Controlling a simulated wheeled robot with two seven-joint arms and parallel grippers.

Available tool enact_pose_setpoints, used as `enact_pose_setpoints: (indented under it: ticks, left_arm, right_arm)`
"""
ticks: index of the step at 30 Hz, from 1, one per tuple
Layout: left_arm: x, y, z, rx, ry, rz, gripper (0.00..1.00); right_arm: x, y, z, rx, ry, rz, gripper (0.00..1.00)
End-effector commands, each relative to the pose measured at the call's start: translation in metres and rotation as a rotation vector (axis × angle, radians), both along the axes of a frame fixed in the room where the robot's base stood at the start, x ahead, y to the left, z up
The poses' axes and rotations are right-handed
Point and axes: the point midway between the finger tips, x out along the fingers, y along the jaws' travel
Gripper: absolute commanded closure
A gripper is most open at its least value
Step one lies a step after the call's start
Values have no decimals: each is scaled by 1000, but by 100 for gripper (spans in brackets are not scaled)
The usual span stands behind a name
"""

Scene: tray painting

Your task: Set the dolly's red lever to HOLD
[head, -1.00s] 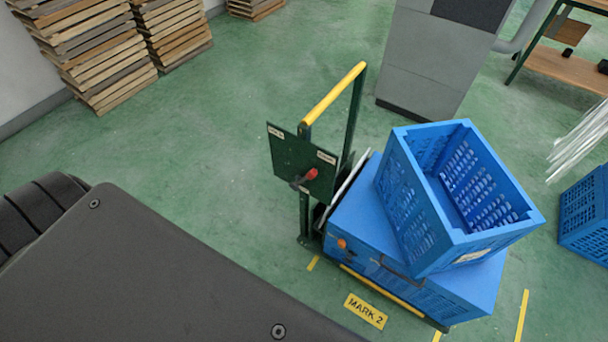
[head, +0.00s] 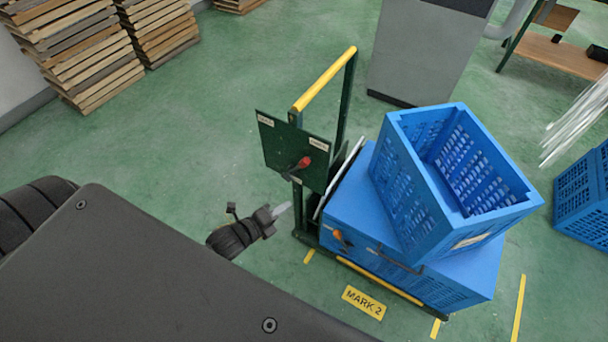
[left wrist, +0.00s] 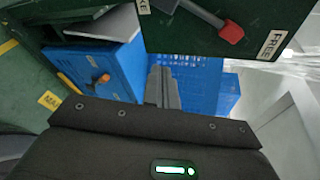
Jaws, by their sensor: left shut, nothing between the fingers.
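The dolly's red lever (head: 303,163) is on a dark green plate (head: 275,147) below the yellow handle. In the left wrist view the lever's red knob (left wrist: 231,32) lies towards the label FREE (left wrist: 270,44). Another label (left wrist: 160,4) is cut off at the top edge; HOLD cannot be read in either view. My left gripper (head: 281,210) is shut and empty, below and left of the plate, apart from the lever. Its closed fingers (left wrist: 162,88) show below the plate in the left wrist view. My right gripper is not in view.
The dolly carries blue crates, the upper one (head: 480,222) set askew. An orange knob (head: 338,235) is on its near side. A grey cabinet (head: 415,60) stands behind, wood stacks (head: 85,60) at back left. Floor left of the dolly is clear.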

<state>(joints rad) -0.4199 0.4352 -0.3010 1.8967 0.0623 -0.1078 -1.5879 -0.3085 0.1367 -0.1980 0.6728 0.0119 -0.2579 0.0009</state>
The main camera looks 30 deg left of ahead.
Motion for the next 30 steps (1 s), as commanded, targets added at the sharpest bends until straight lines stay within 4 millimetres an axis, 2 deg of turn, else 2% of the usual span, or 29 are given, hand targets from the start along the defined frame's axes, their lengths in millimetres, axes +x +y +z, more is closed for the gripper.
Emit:
enact_pose_setpoints:
  ticks: [1,3,6,9,22,26,30]
  left_arm:
    - [1,-6,17,35,-53,-34,100]
    - [1,-12,38,81,-116,-68,100]
    - [1,-17,56,122,-171,-98,100]
    - [1,-20,63,141,-194,-109,100]
    - [6,-22,64,142,-197,-109,100]
    - [20,-27,62,141,-198,-107,100]
    - [46,-38,58,140,-199,-109,100]
  right_arm:
    - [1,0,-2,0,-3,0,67]
    - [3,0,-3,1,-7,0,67]
    - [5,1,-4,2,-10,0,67]
    - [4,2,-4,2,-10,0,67]
    - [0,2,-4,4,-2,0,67]
    - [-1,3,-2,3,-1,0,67]
    - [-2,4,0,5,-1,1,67]
